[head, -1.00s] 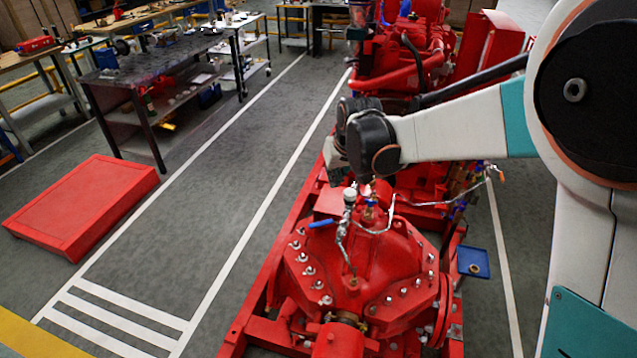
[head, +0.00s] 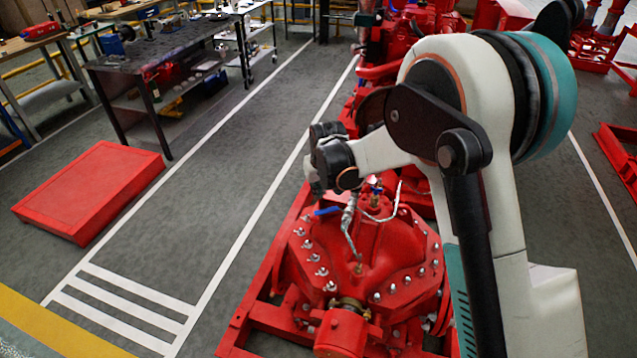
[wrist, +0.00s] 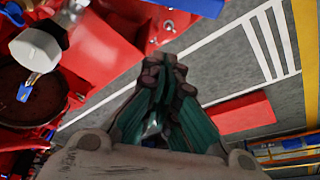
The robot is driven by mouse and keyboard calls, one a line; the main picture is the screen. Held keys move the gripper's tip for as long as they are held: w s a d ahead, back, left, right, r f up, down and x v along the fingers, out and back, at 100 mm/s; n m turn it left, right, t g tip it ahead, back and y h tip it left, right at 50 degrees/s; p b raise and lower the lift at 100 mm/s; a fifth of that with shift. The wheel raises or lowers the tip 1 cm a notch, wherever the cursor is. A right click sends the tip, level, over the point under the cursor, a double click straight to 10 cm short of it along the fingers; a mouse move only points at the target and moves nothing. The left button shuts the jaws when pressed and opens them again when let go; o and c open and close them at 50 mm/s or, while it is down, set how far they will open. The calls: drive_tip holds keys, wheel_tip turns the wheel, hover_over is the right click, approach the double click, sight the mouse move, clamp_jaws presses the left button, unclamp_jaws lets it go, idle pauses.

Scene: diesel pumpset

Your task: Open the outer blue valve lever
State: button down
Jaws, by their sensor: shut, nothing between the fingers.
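The outer blue lever (head: 327,211) sticks out to the left from the small valve on top of the red pump housing (head: 390,243) in the head view. A second blue handle (head: 376,190) stands to its right, on a brass fitting. I cannot tell for sure which lever each is. My gripper (wrist: 165,66) is shut and empty; in the head view my wrist partly hides it, just above the outer lever.
Braided hoses (head: 351,212) run from the valves close to the lever. The red engine (head: 405,45) stands behind the pump. A low red platform (head: 90,188) lies on the floor at left, near a workbench (head: 160,60). The marked floor lane between is clear.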

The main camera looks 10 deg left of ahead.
sight(323, 212)
drive_tip(key=shift+s+d, duration=0.5)
drive_tip(key=shift+s, duration=0.4)
drive_tip(key=shift+s+d, duration=0.5)
drive_tip(key=shift+s, duration=0.4)
drive_tip(key=shift+s+n+b, duration=0.4)
drive_tip(key=shift+n, duration=0.1)
drive_tip(key=shift+s+d+n+g+y+b, duration=0.2)
drive_tip(key=shift+s+n+b, duration=0.15)
drive_tip(key=shift+n, duration=0.2)
drive_tip(key=shift+s+d+n+g+y+b, duration=0.1)
drive_tip(key=shift+s+n+y+b, duration=0.1)
drive_tip(key=shift+s+n, duration=0.25)
drive_tip(key=n, duration=0.1)
drive_tip(key=s+d+n+b, duration=0.1)
drive_tip(key=shift+s+n+g+y, duration=0.2)
drive_tip(key=shift+n+g+y, duration=0.1)
drive_tip(key=shift+n+g, duration=0.1)
drive_tip(key=s+d+n, duration=0.1)
drive_tip(key=n, duration=0.1)
drive_tip(key=s+d+n+g+b, duration=0.1)
drive_tip(key=n, duration=0.1)
drive_tip(key=shift+s+d+y, duration=0.15)
drive_tip(key=shift+d+y, duration=0.05)
drive_tip(key=shift+y, duration=0.1)
drive_tip(key=shift+d, duration=0.1)
